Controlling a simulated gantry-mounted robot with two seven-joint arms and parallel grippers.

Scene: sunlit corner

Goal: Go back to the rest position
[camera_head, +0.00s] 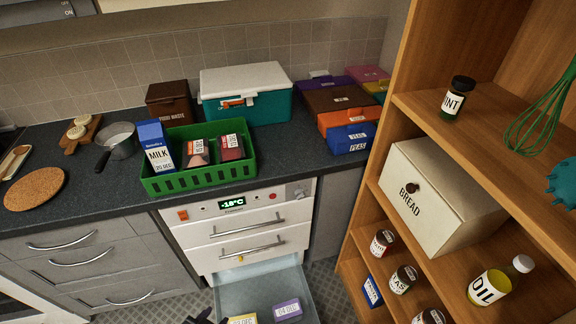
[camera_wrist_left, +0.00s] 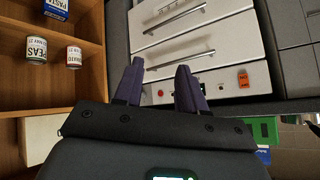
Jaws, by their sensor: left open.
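My left gripper (camera_head: 204,318) shows only as dark tips at the bottom edge of the head view, beside the pulled-out freezer drawer (camera_head: 232,295). In the left wrist view its two dark purple fingers (camera_wrist_left: 159,88) stand apart with nothing between them. They point toward the white freezer front (camera_wrist_left: 200,50) with its handles. My right gripper is in neither view.
A yellow box (camera_head: 243,319) and a purple box (camera_head: 287,309) lie in the open drawer. A green crate (camera_head: 200,181) with a milk carton (camera_head: 156,147) and other packages stands on the counter. A wooden shelf (camera_head: 455,120) with a bread box (camera_head: 440,200) rises at the right.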

